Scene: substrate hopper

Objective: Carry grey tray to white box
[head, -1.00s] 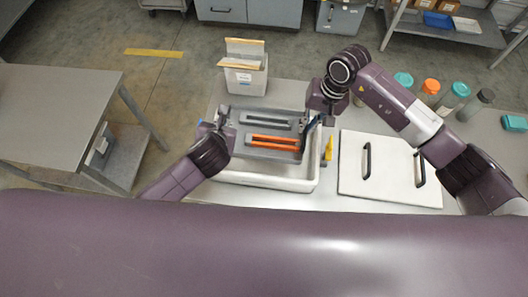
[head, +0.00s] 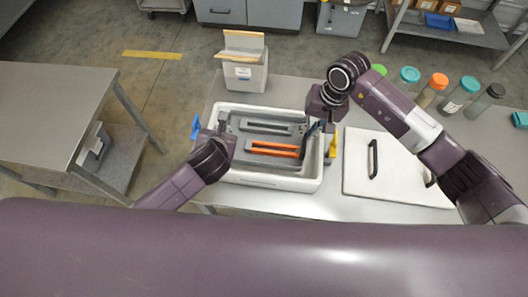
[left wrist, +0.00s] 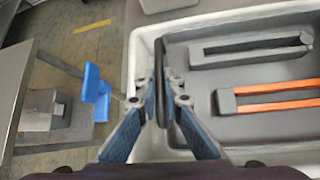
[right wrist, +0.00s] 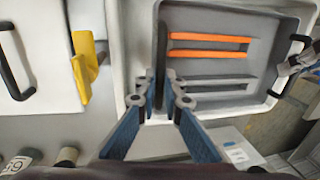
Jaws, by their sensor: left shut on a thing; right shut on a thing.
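The grey tray (head: 268,138) has a grey slotted piece and an orange-barred piece on its floor. In the head view it lies within the rim of the white box (head: 262,184); I cannot tell whether it touches the bottom. My left gripper (head: 221,126) is shut on the tray's left handle, just inside the box's left wall; the left wrist view shows the dark handle between its fingers (left wrist: 160,92).
A blue latch (head: 195,127) stands at the box's left side and a yellow latch (head: 333,145) at its right. A white lid (head: 400,170) with black handles lies to the right. A white carton (head: 244,75) stands behind. Several capped bottles (head: 461,96) stand at the back right.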

